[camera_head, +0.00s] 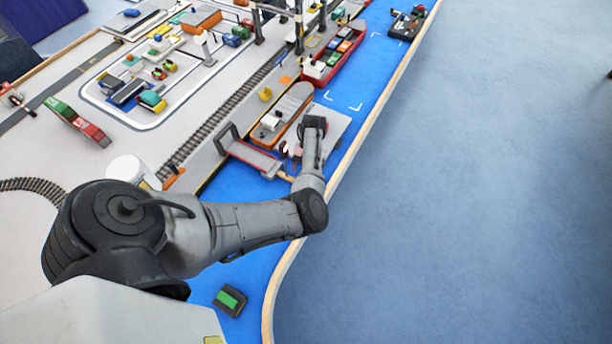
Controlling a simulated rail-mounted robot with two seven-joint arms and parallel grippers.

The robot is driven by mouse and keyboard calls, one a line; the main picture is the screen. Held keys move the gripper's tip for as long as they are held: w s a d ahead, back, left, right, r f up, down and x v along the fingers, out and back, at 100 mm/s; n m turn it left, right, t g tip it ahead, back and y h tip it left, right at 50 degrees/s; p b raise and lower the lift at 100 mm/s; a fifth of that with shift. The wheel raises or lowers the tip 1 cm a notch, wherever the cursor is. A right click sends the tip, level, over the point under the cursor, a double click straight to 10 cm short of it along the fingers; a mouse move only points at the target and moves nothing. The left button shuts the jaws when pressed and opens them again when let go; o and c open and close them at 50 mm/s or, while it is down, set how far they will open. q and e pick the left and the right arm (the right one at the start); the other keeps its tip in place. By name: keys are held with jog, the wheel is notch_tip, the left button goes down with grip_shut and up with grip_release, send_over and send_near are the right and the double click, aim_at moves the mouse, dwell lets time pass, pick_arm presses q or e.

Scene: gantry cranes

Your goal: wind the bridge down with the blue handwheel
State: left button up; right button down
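A small bridge with a grey deck and red edges (252,156) lies across the blue water strip, left of my arm's far end. Its exact tilt is hard to tell. I cannot make out a blue handwheel; my arm may cover it. One arm comes in from the lower left, so I take it as my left arm. Its far end (312,126) is beside the bridge, over a pale grey slab (332,128). My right gripper is not in view.
An orange-brown boat (283,114) lies just beyond the bridge, and a red ship (334,55) with containers farther back. Rails (215,118), crane posts and toy vehicles fill the left side. A green-topped dark block (230,300) sits near the front. Open floor lies right of the table edge.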

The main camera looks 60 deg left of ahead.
pick_arm(q)
jog(key=v, duration=1)
jog(key=shift+r, duration=0.1)
